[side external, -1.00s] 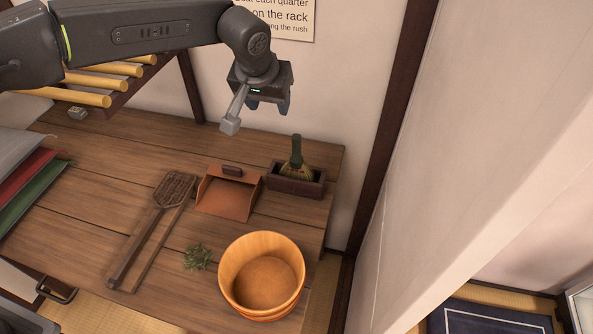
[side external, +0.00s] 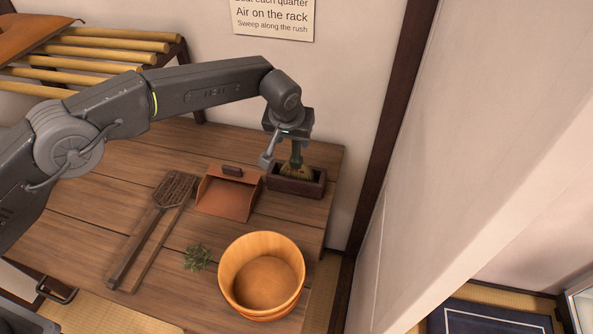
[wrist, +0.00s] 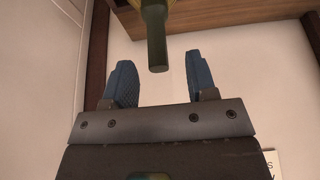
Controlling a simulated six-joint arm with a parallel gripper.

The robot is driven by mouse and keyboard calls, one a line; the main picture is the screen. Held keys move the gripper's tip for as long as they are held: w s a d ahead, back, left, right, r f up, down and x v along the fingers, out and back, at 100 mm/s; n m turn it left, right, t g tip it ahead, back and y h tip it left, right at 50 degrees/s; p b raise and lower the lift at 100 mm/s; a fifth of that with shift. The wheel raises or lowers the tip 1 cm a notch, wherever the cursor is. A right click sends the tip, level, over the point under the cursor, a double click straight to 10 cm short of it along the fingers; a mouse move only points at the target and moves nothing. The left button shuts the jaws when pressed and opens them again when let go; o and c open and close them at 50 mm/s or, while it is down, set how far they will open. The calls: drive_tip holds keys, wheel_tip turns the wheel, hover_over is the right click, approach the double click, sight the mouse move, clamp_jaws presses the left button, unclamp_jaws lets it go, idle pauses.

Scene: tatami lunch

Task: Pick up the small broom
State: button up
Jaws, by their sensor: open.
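The small broom (side external: 297,167) stands upright, bristles down, in a dark wooden box (side external: 297,187) at the back right of the wooden table. Its dark green handle points up. My gripper (side external: 293,143) is just above it, at the top of the handle. The wrist view shows the blue fingers of my gripper (wrist: 163,82) open and apart. There the broom handle (wrist: 157,42) reaches in near the gap between the fingertips, with nothing gripped. The bristles are partly hidden by the box.
An orange dustpan (side external: 228,194) lies left of the box. A wooden tub (side external: 262,281), a green sprig (side external: 197,257) and a woven beater (side external: 150,225) are nearer the front. A wall stands close behind, with a dark post (side external: 385,130) to the right.

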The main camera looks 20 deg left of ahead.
sight(296, 143)
drive_tip(key=shift+x, duration=2.3)
drive_tip(key=shift+w+d+r, duration=0.1)
drive_tip(key=shift+w+d, duration=0.05)
drive_tip(key=shift+c, duration=0.4)
clamp_jaws()
